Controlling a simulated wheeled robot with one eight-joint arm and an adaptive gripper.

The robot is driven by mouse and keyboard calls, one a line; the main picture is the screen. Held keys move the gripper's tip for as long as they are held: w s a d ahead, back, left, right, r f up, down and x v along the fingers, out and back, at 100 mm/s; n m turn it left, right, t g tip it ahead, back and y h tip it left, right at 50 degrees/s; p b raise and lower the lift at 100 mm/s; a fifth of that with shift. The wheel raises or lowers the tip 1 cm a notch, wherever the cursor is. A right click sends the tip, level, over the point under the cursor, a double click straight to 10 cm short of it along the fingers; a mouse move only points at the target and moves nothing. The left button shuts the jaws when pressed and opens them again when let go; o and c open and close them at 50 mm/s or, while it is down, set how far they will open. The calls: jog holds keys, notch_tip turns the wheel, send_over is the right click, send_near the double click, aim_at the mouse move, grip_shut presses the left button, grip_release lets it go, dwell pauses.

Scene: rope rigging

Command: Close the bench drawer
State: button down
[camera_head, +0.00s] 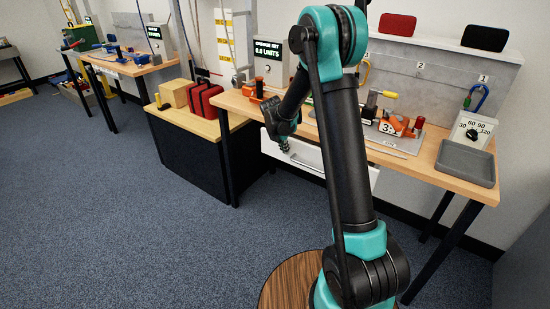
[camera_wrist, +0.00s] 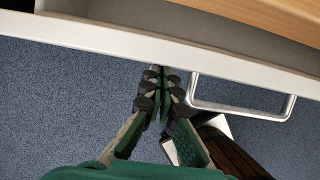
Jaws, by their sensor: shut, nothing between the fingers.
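The bench drawer (camera_head: 309,155) is white and stands partly open under the wooden bench on the right. In the wrist view its front (camera_wrist: 90,36) runs across the picture as a white band, with some of the grey inside visible behind it. A silver bar handle (camera_wrist: 240,112) sticks out from the front. My gripper (camera_head: 284,148) is shut and empty, low in front of the drawer's left part. In the wrist view the closed fingertips (camera_wrist: 160,72) are at the drawer front, left of the handle. I cannot tell whether they touch it.
The wooden bench top (camera_head: 435,165) carries clamps, a grey tray (camera_head: 466,163) and a dial box (camera_head: 472,130). A lower cabinet with red cases (camera_head: 205,100) stands left of the drawer. Blue carpet (camera_head: 130,220) is clear in front. A round wooden top (camera_head: 290,280) is near my base.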

jog(key=shift+w+d, duration=0.75)
jog(key=shift+w, duration=0.2)
jog(key=shift+w+d, duration=0.75)
jog(key=shift+w, duration=0.2)
